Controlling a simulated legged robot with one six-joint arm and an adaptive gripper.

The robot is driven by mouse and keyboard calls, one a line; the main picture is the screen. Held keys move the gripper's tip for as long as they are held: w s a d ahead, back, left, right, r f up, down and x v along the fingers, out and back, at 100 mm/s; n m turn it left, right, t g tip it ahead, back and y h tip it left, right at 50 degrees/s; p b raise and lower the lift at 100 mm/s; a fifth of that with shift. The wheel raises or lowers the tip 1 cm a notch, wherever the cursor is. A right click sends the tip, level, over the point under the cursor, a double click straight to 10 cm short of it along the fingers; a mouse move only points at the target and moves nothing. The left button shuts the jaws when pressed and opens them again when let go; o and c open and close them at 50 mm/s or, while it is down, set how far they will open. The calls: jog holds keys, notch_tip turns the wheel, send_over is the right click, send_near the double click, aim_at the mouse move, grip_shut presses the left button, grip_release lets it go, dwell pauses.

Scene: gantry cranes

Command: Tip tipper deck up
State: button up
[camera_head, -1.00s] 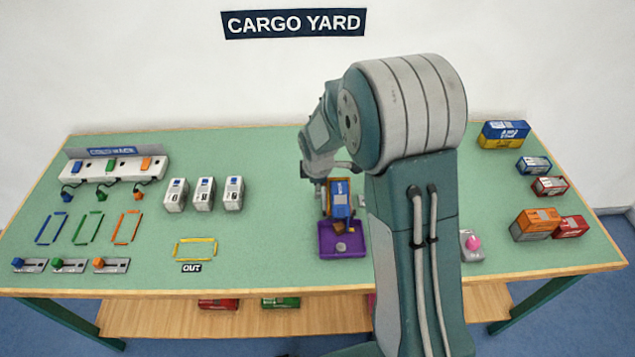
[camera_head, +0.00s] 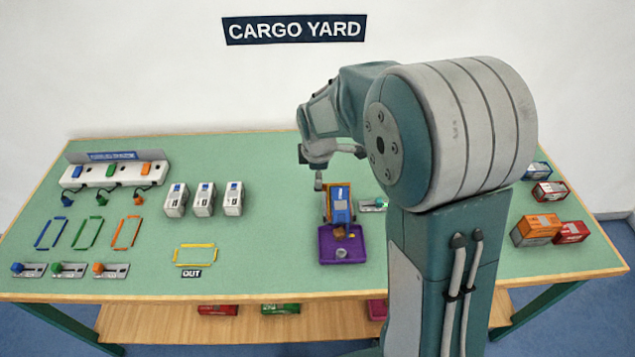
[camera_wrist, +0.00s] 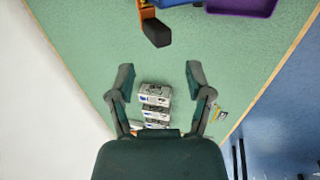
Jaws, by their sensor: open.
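The tipper (camera_head: 325,202) has an orange frame and a blue deck (camera_head: 341,211) with a steep-looking face toward the front. Its exact tilt is hard to tell. Brown pieces lie at the deck's front end, above a purple tray (camera_head: 327,250). My gripper (camera_head: 337,170) is above and behind the tipper, apart from it. In the wrist view my gripper (camera_wrist: 160,75) is open and empty. A black-tipped lever (camera_wrist: 157,33) on an orange part (camera_wrist: 147,13) shows beyond the fingers, with the purple tray (camera_wrist: 240,6) at the top.
White containers (camera_head: 204,198) stand left of the tipper; they also show beneath the fingers in the wrist view (camera_wrist: 155,95). A small grey device (camera_head: 373,205) sits right of the tipper. Orange (camera_head: 534,230) and red (camera_head: 571,232) containers stand far right.

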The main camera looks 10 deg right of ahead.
jog(key=shift+v, duration=1.65)
